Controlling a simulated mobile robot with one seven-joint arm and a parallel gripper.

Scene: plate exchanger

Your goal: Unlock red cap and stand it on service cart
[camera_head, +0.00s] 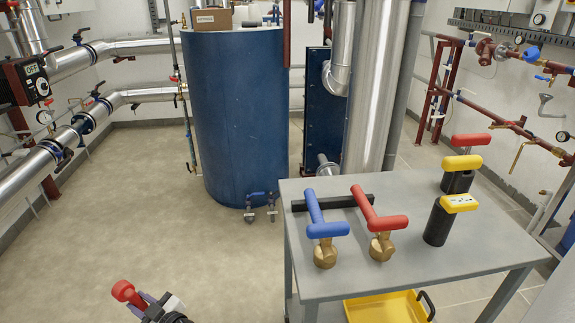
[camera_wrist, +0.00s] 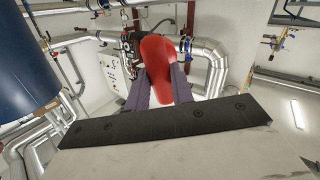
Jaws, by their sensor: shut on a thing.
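My gripper (camera_head: 146,301) is low at the bottom left of the head view, over the open floor and left of the cart. It is shut on a red cap (camera_head: 123,291), whose rounded end sticks out beyond the fingers. In the wrist view the red cap (camera_wrist: 158,55) sits between the two grey-purple fingers (camera_wrist: 160,88), which hide part of its sides. The service cart (camera_head: 300,258) stands at the right with a grey top, well apart from my gripper.
A yellow tray (camera_head: 385,307) is below. A blue tank (camera_head: 237,115) and pipes stand behind.

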